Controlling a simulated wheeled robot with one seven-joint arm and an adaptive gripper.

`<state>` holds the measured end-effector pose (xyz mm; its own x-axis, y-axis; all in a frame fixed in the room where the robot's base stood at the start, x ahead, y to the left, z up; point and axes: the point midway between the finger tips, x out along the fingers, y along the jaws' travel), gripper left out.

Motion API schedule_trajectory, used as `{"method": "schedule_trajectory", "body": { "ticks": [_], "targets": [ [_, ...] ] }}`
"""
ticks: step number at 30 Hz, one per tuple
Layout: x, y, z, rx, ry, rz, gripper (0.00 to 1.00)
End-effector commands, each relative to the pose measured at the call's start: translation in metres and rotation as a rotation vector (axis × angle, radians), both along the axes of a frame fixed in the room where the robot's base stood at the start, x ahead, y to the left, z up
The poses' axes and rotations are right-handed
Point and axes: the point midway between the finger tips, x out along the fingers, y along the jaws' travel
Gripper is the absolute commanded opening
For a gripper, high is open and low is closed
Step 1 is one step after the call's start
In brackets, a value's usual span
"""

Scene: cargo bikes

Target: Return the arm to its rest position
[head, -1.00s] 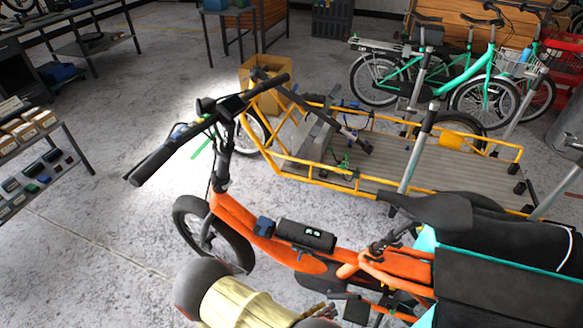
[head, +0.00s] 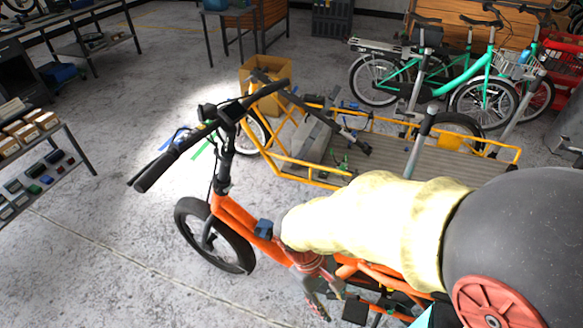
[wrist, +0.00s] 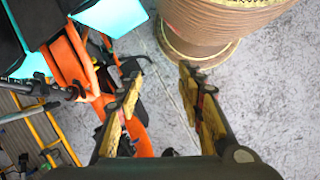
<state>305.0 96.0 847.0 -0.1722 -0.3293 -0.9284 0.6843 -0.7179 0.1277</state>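My gripper (head: 328,296) hangs at the end of my cream-sleeved arm, in front of the orange cargo bike's frame in the head view. In the wrist view my gripper (wrist: 160,72) has its two yellow-and-black fingers spread apart, with only grey floor between them. It holds nothing. My arm comes in from the right and hides the saddle and much of the rear of the orange bike (head: 228,222). In the wrist view the orange bike (wrist: 68,60) is just left of the fingers; I cannot tell whether the left finger touches it.
A yellow flatbed cargo bike (head: 300,172) stands behind the orange one. Green bikes (head: 485,92) are at the back right. A shelf of small parts (head: 66,152) stands at the left, with a workbench (head: 95,47) behind. The concrete floor (head: 90,240) at the front left is clear.

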Motion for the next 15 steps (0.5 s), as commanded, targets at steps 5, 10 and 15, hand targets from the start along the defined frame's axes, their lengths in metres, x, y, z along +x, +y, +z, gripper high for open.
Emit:
{"method": "schedule_trajectory", "body": {
  "ticks": [5, 10, 15],
  "targets": [
    [0.002, -0.006, 0.058, 0.159, -0.161, -0.22, 0.38],
    [0.003, -0.017, 0.11, 0.289, -0.307, -0.377, 0.38],
    [-0.002, -0.038, 0.162, 0.386, -0.464, -0.497, 0.38]
  ]
}}
